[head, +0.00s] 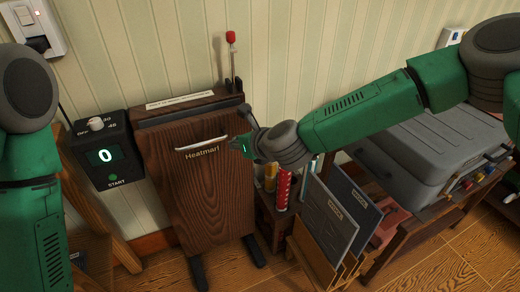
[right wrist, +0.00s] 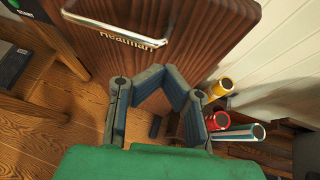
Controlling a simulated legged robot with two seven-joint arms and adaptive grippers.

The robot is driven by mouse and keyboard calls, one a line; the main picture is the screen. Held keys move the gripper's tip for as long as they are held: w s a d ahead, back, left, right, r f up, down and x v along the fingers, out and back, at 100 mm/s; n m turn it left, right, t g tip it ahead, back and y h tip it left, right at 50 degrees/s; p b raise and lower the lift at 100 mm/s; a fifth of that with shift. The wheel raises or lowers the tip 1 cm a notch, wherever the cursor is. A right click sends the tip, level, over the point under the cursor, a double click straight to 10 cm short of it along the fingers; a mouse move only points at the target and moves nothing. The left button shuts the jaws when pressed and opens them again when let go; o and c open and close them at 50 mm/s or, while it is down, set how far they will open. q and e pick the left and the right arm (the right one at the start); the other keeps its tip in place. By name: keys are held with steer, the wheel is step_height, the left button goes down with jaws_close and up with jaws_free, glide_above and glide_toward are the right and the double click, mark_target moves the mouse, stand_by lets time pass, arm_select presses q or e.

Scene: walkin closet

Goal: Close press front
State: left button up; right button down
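The press (head: 197,170) stands against the wall in the head view. My right gripper (head: 238,145) is at the board's upper right edge. In the right wrist view the gripper's fingers (right wrist: 161,72) meet at the tips, with nothing seen between them, in front of the press board (right wrist: 165,30). I cannot tell whether they touch it. My left arm shows at the left edge; its gripper is out of frame.
A small stand with tubes (head: 283,188), dark folders (head: 325,215) and a grey case (head: 425,145) are to the right.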

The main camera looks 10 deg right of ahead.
steer(key=p+v, duration=0.2)
steer(key=v, duration=0.6)
steer(key=s+d+f+n+g+h, duration=0.1)
steer(key=s+d+f+n+g, duration=0.25)
steer(key=s+f+n, duration=0.6)
steer(key=s+d+f+n+g+h, duration=0.1)
steer(key=s+d+f+n+g, duration=0.25)
steer(key=s+f+n, duration=0.65)
arm_select(q)
steer(key=r, duration=0.1)
steer(key=r+p, duration=0.1)
steer(key=r, duration=0.1)
steer(key=shift+w, duration=0.3)
arm_select(e)
steer(key=s+d+f+n+g+h, duration=0.1)
steer(key=s+d+n+h, duration=0.3)
steer(key=s+d+n, duration=0.7)
steer(key=s+d+g, duration=0.1)
steer(key=s+d, duration=0.2)
steer(key=d, duration=0.3)
steer(key=shift+s+f, duration=0.25)
steer(key=shift+f, duration=0.1)
steer(key=shift+a+n, duration=0.1)
steer(key=shift+n, duration=0.15)
